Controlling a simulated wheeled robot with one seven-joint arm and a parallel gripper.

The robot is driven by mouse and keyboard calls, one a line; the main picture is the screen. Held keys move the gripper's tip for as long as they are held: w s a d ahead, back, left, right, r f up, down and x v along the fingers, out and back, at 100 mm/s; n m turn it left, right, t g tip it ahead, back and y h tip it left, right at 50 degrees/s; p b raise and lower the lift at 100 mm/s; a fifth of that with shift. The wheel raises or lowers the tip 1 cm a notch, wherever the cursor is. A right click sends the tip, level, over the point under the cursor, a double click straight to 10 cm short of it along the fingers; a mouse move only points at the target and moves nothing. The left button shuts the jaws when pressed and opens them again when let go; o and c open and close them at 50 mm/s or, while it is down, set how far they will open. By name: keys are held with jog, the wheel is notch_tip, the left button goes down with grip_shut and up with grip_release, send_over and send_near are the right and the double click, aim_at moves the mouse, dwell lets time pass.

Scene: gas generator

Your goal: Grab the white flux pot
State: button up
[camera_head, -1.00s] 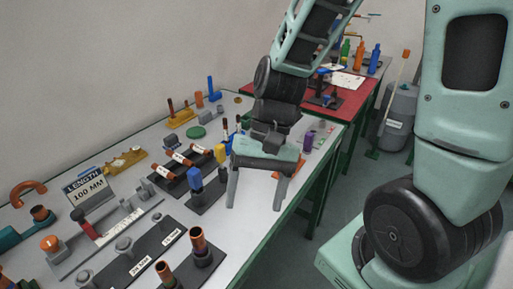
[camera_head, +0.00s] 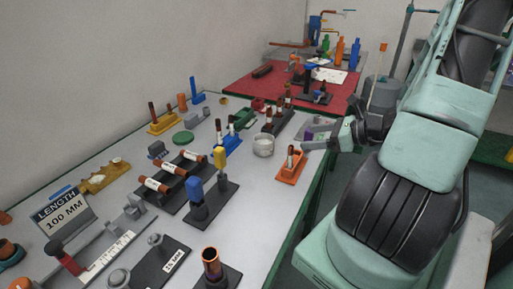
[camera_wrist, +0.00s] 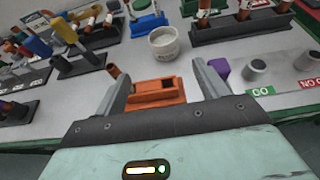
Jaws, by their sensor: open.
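The white flux pot (camera_head: 263,145) stands upright on the grey table, a small round open cup with a pale filling. It also shows in the wrist view (camera_wrist: 163,43), ahead of my fingers and a little above the picture's middle. My gripper (camera_head: 306,140) is at the table's right side, to the right of the pot and apart from it. In the wrist view my gripper (camera_wrist: 160,80) is open, with its two grey fingers spread and nothing held. The orange block (camera_wrist: 150,92) shows between the fingers, nearer than the pot.
The orange block holds a copper piece (camera_head: 290,157) just in front of the pot. A dark rack of copper tubes (camera_head: 278,121) stands behind it, and a blue holder (camera_head: 227,145) is to its left. A purple piece (camera_wrist: 219,68) is by my right finger. The red table (camera_head: 255,92) lies beyond.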

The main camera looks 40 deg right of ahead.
aim_at(261, 140)
jog(key=b+x, duration=0.1)
jog(key=x, duration=1.7)
jog(key=shift+w+d+r, duration=0.15)
jog(key=shift+d+r, duration=0.05)
jog(key=c, duration=0.9)
